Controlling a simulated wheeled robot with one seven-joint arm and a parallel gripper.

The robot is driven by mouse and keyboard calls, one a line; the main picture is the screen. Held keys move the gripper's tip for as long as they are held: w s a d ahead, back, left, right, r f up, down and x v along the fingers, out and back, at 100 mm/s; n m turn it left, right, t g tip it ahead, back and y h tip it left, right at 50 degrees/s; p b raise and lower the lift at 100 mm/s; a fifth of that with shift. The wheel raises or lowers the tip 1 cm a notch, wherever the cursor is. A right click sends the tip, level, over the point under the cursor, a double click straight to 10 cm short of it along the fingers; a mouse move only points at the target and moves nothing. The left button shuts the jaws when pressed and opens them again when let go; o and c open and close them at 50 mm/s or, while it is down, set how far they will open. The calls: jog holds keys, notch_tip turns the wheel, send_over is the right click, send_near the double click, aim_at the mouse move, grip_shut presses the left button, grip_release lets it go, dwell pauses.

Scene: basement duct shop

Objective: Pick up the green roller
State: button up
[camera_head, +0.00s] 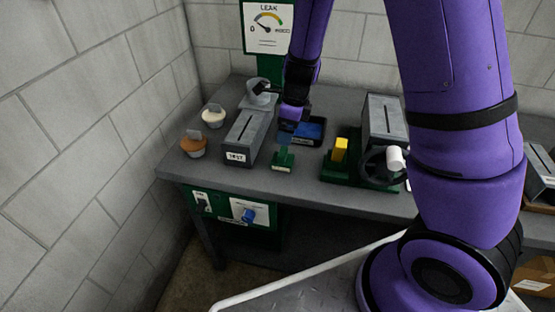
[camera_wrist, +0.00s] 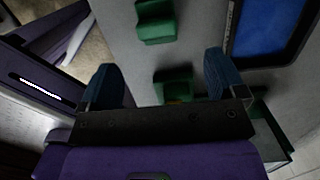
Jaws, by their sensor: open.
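My gripper (camera_head: 290,124) hangs over the bench beside the blue-lined black tray. In the wrist view its two dark blue fingers (camera_wrist: 160,68) are spread apart. A small green piece (camera_head: 284,156) stands on the bench just in front of my gripper. The wrist view shows two green pieces. One green piece (camera_wrist: 173,84) appears between the fingers, partly hidden by the gripper body. Another green piece (camera_wrist: 156,22) lies beyond the fingertips. I cannot tell which is the roller, or whether a finger touches either. Nothing is clearly held.
The tray (camera_head: 318,143) is close on the right; its blue inside also shows in the wrist view (camera_wrist: 268,30). A grey labelled box (camera_head: 243,138) is left. A yellow block (camera_head: 340,149) and a handwheel machine (camera_head: 382,125) stand right.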

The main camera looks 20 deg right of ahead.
aim_at(283, 151)
jog(key=f, duration=0.5)
jog(key=shift+w+a+f, duration=0.25)
jog(key=shift+a, duration=0.1)
jog(key=shift+a+f, duration=0.2)
jog(key=shift+f, duration=1.1)
jog(key=shift+a+f, duration=0.2)
jog(key=shift+f, duration=1.1)
jog(key=c, duration=1.1)
jog(key=shift+o, duration=0.2)
jog(key=shift+r, duration=0.1)
